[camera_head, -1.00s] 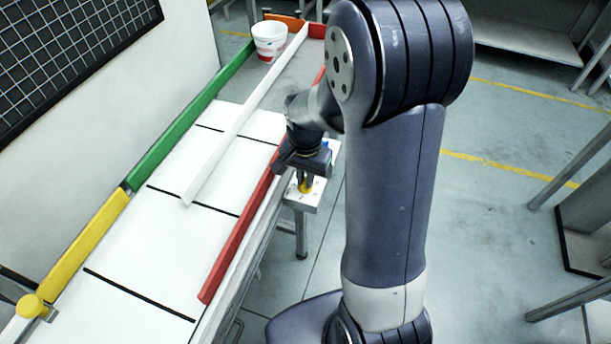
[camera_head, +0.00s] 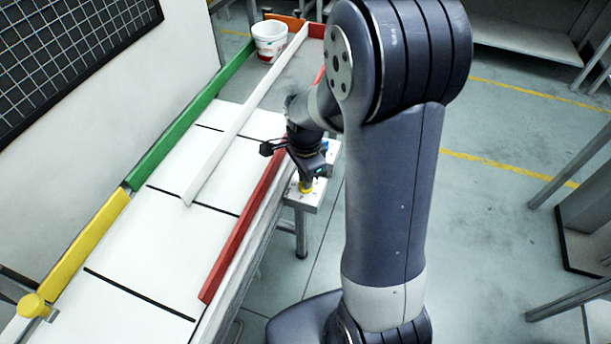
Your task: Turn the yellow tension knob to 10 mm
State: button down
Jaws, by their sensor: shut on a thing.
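A small yellow knob (camera_head: 306,189) sits on a white plate (camera_head: 300,202) on a bracket at the right edge of the table. My gripper (camera_head: 307,180) points down over this knob and is shut on it. The fingers cover the knob's upper part. Marks on the plate are too small to read, so I cannot tell the knob's setting. A second yellow knob (camera_head: 31,305) sits at the lower left, at the end of a yellow rail, with nothing touching it.
A white table (camera_head: 150,245) with black cross lines carries green (camera_head: 175,135), yellow (camera_head: 88,240) and red (camera_head: 243,235) side rails. A long white bar (camera_head: 235,125) lies lengthwise. A white and red cup (camera_head: 270,40) stands at the far end. Open floor lies to the right.

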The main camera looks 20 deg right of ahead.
dwell(0.5)
jog(key=c, duration=1.5)
grip_release()
notch_tip(320, 180, up, 11)
jog(key=shift+f+p, duration=0.1)
jog(key=shift+p, duration=0.3)
jog(key=shift+f, duration=0.1)
notch_tip(320, 180, down, 11)
jog(key=shift+r+b, duration=0.1)
jog(key=shift+b, duration=0.35)
jog(key=shift+r, duration=0.1)
